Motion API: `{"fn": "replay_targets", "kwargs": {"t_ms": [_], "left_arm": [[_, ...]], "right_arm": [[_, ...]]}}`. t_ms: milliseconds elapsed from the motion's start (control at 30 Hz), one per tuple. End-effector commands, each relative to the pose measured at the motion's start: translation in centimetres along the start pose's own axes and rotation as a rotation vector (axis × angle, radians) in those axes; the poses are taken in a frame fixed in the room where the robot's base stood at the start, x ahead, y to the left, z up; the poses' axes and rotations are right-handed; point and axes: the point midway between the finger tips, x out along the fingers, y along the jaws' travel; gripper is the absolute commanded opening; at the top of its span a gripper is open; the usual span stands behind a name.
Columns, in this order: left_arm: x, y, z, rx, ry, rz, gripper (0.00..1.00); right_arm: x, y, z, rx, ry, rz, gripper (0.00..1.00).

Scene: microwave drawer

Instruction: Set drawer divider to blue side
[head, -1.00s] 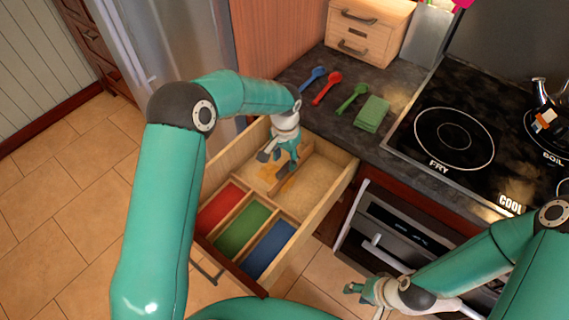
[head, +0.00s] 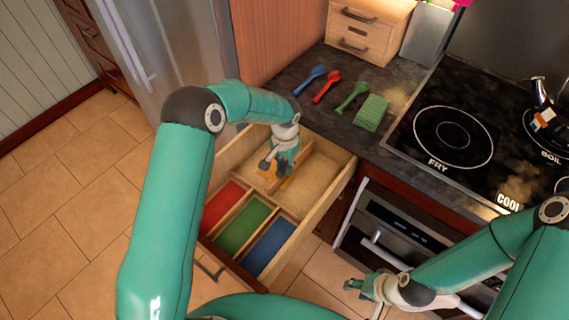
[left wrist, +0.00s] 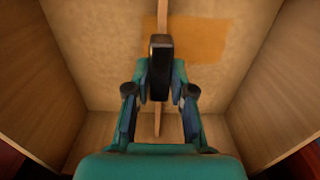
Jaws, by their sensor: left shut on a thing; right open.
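The pulled-out wooden drawer (head: 333,190) has red (head: 222,205), green (head: 242,227) and blue (head: 270,247) compartments at the front and a wide back section. A thin wooden divider (head: 272,187) stands in that back section, over an orange patch. My left gripper (head: 282,170) reaches down into the section and is shut on the divider, hiding part of it. In the left wrist view the divider (left wrist: 158,120) runs between the fingers, with more of the orange patch (left wrist: 198,40) to its right. My right gripper (head: 366,287) is open and empty, in front of the oven.
Blue (head: 312,79), red (head: 327,87) and green (head: 352,96) spoons and a green sponge (head: 372,113) lie on the counter behind the drawer. The stove (head: 455,140) is at right, above the oven (head: 395,235). The fridge (head: 165,60) stands back left.

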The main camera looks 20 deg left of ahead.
Motion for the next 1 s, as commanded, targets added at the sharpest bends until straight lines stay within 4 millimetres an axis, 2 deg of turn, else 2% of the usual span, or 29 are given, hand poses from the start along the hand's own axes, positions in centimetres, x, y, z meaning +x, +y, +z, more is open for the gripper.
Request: {"fn": "replay_targets", "kwargs": {"t_ms": [233,333,467,600,700,800,1000], "left_arm": [[0.0,0.1,0.0,0.001,0.001,0.0,0.0],[0.2,0.8,-0.1,0.002,0.001,0.0,0.0],[0.5,3.4,-0.1,0.006,0.003,0.0,0.0],[0.6,7.1,-0.1,0.008,0.002,-0.001,0.0],[0.3,9.2,-0.1,0.007,0.003,0.0,0.0],[0.1,10.3,-0.1,0.004,0.002,0.0,0.0],[0.0,10.7,0.0,0.001,0.0,0.002,0.0]], "right_arm": [[0.0,0.0,0.0,0.0,0.0,0.0,0.44],[0.6,0.2,0.0,0.0,0.0,0.0,0.44],[2.3,0.8,0.0,0.0,0.0,0.0,0.44],[4.2,1.5,0.0,0.0,0.0,0.0,0.44],[4.9,1.8,0.0,0.0,0.0,0.0,0.44],[5.1,1.9,0.0,0.0,0.0,0.0,0.44],[5.0,1.8,0.0,0.0,0.0,0.0,0.44]]}}
